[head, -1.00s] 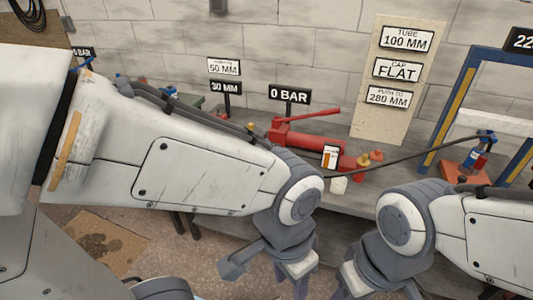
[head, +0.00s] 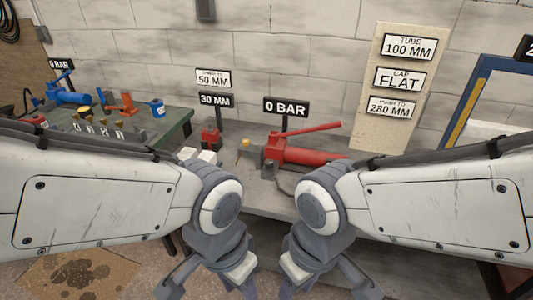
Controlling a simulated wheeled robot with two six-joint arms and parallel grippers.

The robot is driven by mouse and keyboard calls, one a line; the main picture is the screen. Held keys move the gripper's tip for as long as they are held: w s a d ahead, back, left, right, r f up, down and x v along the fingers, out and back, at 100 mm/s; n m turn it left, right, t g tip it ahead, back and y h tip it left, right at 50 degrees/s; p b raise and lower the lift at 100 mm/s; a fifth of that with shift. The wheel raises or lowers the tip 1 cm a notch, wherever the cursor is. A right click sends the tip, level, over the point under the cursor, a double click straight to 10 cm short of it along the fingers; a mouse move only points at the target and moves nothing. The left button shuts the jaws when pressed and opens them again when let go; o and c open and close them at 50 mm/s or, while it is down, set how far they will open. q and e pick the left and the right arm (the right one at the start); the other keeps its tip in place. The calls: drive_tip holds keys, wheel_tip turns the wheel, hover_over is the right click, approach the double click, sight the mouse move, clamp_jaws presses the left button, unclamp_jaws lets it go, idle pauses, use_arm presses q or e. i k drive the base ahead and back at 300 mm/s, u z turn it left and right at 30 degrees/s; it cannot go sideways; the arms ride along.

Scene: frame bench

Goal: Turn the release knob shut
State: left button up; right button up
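I cannot pick out the release knob with certainty; a small yellow piece (head: 245,144) stands at the pump's left. My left gripper (head: 207,288) and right gripper (head: 322,287) hang low in front of the bench, side by side and apart from the pump. The bottom edge cuts off their fingertips, so their opening does not show.
A green table (head: 172,130) at left carries a blue pump (head: 68,95), a blue can (head: 157,108) and small parts. A small red jack (head: 210,138) stands by the "30 MM" sign (head: 216,100). A blue frame (head: 470,105) stands at right. A sign board (head: 385,105) leans behind.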

sight(269, 164)
drive_tip(key=i, duration=0.15)
drive_tip(key=z, duration=0.05)
drive_tip(key=k, duration=0.55)
drive_tip(key=u, duration=0.7)
drive_tip(key=i, duration=1.8)
drive_tip(key=z, duration=0.6)
